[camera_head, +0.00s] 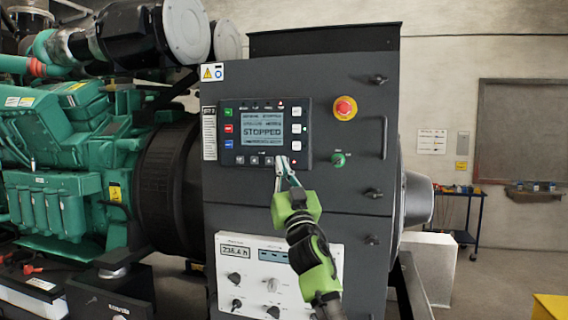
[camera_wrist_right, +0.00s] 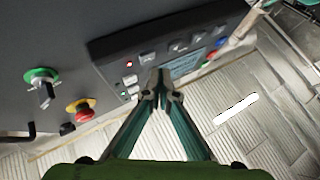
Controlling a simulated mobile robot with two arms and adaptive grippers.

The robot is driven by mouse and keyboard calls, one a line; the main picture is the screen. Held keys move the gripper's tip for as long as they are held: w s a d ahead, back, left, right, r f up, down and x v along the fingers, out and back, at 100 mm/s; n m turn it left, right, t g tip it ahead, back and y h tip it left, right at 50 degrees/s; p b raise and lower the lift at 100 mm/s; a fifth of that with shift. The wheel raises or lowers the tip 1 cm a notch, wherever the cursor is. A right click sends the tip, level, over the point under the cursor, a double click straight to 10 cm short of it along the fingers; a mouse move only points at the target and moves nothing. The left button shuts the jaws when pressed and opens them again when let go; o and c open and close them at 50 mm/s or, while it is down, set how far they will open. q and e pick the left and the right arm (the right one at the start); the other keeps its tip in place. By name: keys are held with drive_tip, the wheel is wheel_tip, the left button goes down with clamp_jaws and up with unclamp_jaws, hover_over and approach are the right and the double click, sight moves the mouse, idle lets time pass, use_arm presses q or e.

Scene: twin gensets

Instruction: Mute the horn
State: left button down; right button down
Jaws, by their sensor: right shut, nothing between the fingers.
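The genset controller (camera_head: 308,140) is a dark panel on the grey cabinet, with a lit screen (camera_head: 262,130) reading "STOPPED". Colored buttons line the screen's left side, pale buttons (camera_head: 296,129) its right side, and a row of small buttons (camera_head: 254,160) runs below. I cannot read which button is the horn mute. My right gripper (camera_head: 283,161) is shut and empty, its tips at the controller's lower right. In the wrist view the gripper tips (camera_wrist_right: 161,80) overlap the panel near pale buttons (camera_wrist_right: 130,79) and a small red light; contact cannot be told. My left gripper is not in view.
A red emergency stop (camera_head: 345,107) on a yellow base and a green-collared switch (camera_head: 338,159) sit right of the controller. A white panel with knobs (camera_head: 272,286) is below. The green engine (camera_head: 60,150) stands left. A cart (camera_head: 460,215) stands far right.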

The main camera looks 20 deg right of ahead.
drive_tip(key=shift+w+d, duration=0.1)
drive_tip(key=shift+w+d, duration=0.15)
drive_tip(key=shift+w, duration=0.15)
drive_tip(key=shift+w+d+b, duration=0.3)
drive_tip(key=shift+w+b, duration=0.05)
drive_tip(key=shift+b, duration=0.2)
idle(0.5)
drive_tip(key=shift+s+a, duration=0.1)
drive_tip(key=shift+s+a+p, duration=0.45)
drive_tip(key=shift+s, duration=0.25)
drive_tip(key=shift+a, duration=0.1)
drive_tip(key=s+a, duration=0.1)
drive_tip(key=s+a+p, duration=0.1)
drive_tip(key=s, duration=0.1)
drive_tip(key=s+a, duration=0.1)
drive_tip(key=s, duration=0.1)
drive_tip(key=shift+a+p, duration=0.1)
drive_tip(key=shift+p, duration=0.3)
